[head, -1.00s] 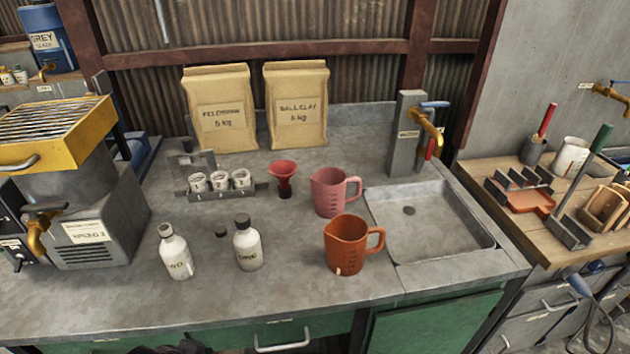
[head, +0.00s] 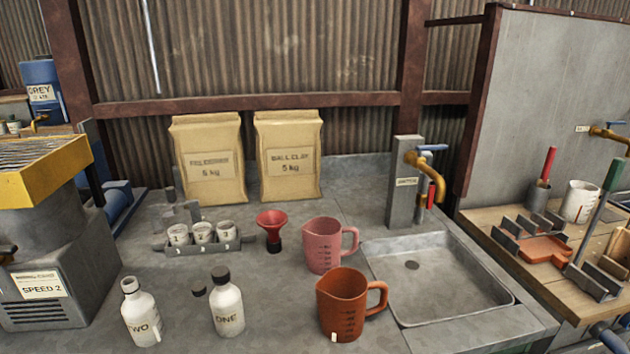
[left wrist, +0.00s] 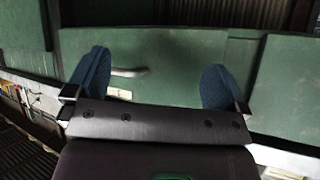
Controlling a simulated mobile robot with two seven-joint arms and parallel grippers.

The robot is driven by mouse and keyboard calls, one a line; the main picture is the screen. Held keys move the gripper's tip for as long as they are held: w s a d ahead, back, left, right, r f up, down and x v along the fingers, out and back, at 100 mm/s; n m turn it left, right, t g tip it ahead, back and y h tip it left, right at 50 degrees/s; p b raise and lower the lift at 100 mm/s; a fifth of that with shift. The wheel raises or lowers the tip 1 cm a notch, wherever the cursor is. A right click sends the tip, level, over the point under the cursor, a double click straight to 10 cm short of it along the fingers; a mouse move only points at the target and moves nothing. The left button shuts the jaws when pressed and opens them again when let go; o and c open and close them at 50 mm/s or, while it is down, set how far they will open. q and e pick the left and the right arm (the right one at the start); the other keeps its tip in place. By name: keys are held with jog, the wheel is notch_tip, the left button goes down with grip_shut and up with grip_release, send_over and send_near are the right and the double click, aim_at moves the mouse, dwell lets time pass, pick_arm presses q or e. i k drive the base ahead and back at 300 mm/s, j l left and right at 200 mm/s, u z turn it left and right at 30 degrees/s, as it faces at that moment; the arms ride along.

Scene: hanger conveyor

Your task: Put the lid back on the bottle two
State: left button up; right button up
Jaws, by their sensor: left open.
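Bottle two (head: 141,312) is a white bottle labelled TWO, upright on the grey bench at the lower left of the head view. It has no dark lid on its neck. A small dark lid (head: 199,292) sits on the bench between it and bottle one (head: 227,305), which is white, labelled ONE and wears a dark lid. My left gripper (left wrist: 160,88) shows in the left wrist view, with its blue fingers wide apart and nothing between them. It faces the green cabinet fronts (left wrist: 190,60), away from the bottles. My right gripper is not in view.
An orange jug (head: 341,303) and a pink jug (head: 322,245) stand right of the bottles, beside the sink (head: 480,317). A red funnel (head: 271,222) and a rack of small cups (head: 205,246) stand behind. The grey machine (head: 80,262) is at the left.

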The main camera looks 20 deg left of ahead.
aim_at(140, 312)
jog(key=u, duration=1.45)
